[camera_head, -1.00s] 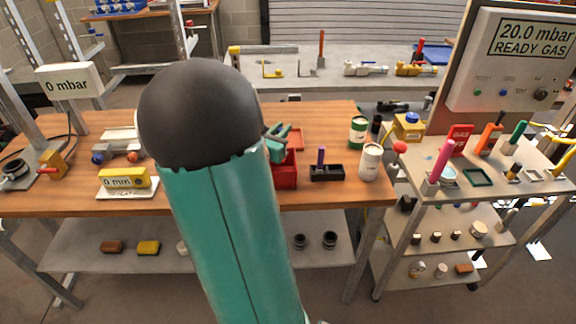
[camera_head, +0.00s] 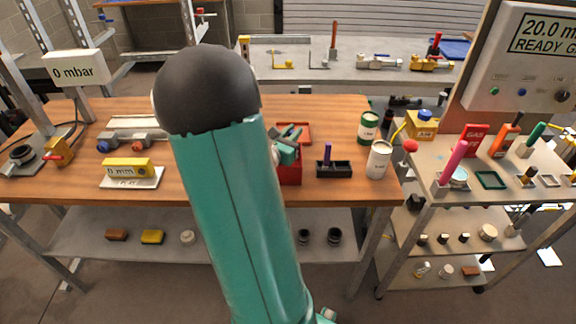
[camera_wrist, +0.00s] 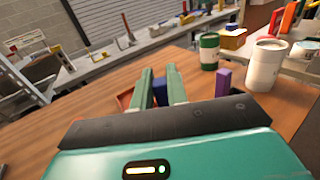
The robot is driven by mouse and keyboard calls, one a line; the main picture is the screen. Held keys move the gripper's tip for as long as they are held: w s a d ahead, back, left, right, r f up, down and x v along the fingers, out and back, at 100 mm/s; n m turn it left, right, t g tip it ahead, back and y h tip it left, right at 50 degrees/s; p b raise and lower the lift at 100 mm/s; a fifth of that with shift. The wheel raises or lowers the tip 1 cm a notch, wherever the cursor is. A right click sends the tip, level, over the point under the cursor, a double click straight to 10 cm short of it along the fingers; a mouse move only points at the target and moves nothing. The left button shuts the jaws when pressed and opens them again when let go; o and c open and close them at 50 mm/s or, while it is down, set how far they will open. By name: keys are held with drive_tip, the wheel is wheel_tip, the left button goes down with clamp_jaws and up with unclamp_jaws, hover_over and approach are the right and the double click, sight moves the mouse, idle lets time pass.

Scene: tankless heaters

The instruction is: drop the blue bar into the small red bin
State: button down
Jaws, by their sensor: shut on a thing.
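The small red bin (camera_head: 291,175) stands on the wooden workbench near its front edge, partly covered by my arm and gripper in the head view. My gripper (camera_head: 289,144) is low over the bin in that view. In the wrist view my gripper (camera_wrist: 160,82) is shut on the blue bar (camera_wrist: 160,92), which shows between the two green fingers. Whether the bar's lower end is inside the bin's walls cannot be told. The bin itself is mostly hidden in the wrist view.
A shallow red tray (camera_head: 305,129) lies behind the bin. A black holder (camera_head: 334,170) with an upright purple bar (camera_head: 327,155) stands to the right. A white canister (camera_head: 378,160) and a green canister (camera_head: 368,127) stand farther right.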

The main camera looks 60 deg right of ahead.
drive_tip(key=shift+d+f, duration=0.15)
drive_tip(key=shift+f, duration=0.45)
drive_tip(key=c, duration=1.3)
unclamp_jaws()
drive_tip(key=w+a, duration=0.1)
drive_tip(key=a, duration=1.2)
drive_tip(key=shift+w+a, duration=0.15)
drive_tip(key=shift+a, duration=0.25)
